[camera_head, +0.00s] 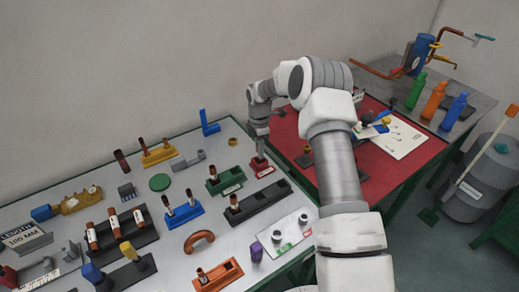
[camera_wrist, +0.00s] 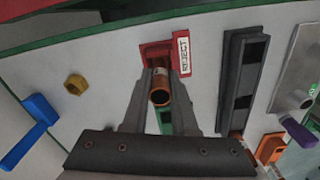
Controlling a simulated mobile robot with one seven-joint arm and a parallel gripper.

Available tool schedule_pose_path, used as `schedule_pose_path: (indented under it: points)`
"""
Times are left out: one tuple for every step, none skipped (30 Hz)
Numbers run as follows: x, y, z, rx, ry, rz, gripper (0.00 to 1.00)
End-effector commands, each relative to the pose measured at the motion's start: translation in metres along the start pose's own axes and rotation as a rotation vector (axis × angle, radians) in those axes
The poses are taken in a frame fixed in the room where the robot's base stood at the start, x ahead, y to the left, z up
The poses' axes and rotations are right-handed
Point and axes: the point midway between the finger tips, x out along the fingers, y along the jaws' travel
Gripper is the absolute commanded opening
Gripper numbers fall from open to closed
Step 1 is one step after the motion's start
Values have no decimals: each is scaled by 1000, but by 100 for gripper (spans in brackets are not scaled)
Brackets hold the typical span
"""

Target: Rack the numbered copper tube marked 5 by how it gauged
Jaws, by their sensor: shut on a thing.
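My gripper (camera_head: 260,146) is low over the red block (camera_head: 261,168) at the back right of the grey table. In the wrist view the gripper (camera_wrist: 161,92) is shut on a copper tube (camera_wrist: 160,96), whose open end faces the camera. The red block (camera_wrist: 157,47) carries a white label reading REJECT (camera_wrist: 181,53). The tube is at the front of this block; I cannot tell whether its lower end is in a socket. No number shows on the held tube. Several copper tubes with white labels (camera_head: 113,222) lie in a dark cradle (camera_head: 140,243) at the left.
A green rack (camera_head: 226,182), a long black rack (camera_head: 258,204), a blue rack (camera_head: 184,215) and an orange rack (camera_head: 219,274) stand nearby. A pale plate (camera_head: 285,232) lies at the right edge. A blue angle bracket (camera_head: 209,124) stands behind, near a yellow nut (camera_wrist: 76,84).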

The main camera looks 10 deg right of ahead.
Motion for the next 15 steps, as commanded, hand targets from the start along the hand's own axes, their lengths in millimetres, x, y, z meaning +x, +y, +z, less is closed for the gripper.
schedule_pose_path:
  points:
    - [2,0,0,0,0,0,0]
    - [3,0,0,0,0,0,0]
    - [4,0,0,0,0,0,0]
    - [3,0,0,0,0,1,30]
    - [3,0,0,0,0,1,35]
    - [3,0,0,0,0,0,42]
    - [3,0,0,0,0,0,48]
    - [3,0,0,0,0,0,53]
    - [3,0,0,0,0,0,60]
    - [3,0,0,0,0,0,61]
    - [3,0,0,0,0,0,61]
    - [3,0,0,0,0,0,61]
    - [3,0,0,0,0,0,61]
    - [3,0,0,0,0,0,61]
    - [3,0,0,0,0,0,61]
